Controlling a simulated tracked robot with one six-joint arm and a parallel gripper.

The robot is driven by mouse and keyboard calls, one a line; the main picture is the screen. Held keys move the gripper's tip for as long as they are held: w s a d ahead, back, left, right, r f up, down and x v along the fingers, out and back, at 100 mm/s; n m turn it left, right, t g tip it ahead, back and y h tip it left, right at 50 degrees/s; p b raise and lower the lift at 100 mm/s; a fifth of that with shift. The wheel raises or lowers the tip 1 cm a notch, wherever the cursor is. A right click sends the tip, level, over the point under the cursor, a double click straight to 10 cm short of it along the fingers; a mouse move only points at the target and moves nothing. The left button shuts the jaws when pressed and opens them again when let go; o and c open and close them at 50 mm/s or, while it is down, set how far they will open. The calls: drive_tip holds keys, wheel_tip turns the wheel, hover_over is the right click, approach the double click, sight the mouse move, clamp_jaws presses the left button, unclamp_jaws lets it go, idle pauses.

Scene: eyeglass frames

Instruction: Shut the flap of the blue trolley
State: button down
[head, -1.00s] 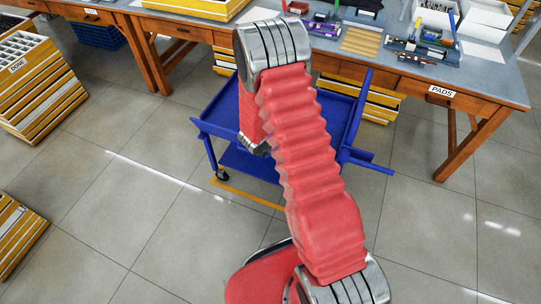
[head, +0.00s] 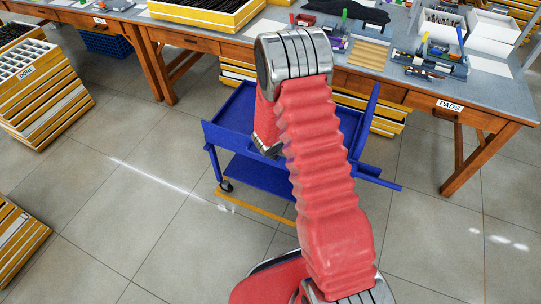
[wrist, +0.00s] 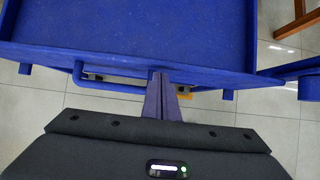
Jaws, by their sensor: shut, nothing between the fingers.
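The blue trolley (head: 232,108) stands on the tiled floor in front of the workbench, partly hidden behind my arm in the head view. A narrow blue panel (head: 366,120) slants up at its right side, with a blue bar (head: 382,182) reaching out right below it. I cannot tell for sure which of these is the flap. In the wrist view, the trolley's blue tray (wrist: 150,30) fills the top. My gripper (wrist: 160,78) is shut and empty, its fingertips at the tray's near rim. I cannot tell whether they touch it. The fingers are hidden in the head view.
A wooden workbench (head: 290,92) with tools and trays runs behind the trolley. Stacked yellow-edged drawers (head: 45,100) stand at the left. A yellow floor line (head: 255,210) lies by the trolley. The floor to the right (head: 440,235) is clear.

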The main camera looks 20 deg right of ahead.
drive_tip(key=shift+a, duration=0.15)
wheel_tip(320, 180, up, 9)
drive_tip(key=shift+s+r, duration=0.2)
drive_tip(key=shift+s, duration=0.05)
idle(0.9)
drive_tip(key=shift+a, duration=0.1)
idle(0.4)
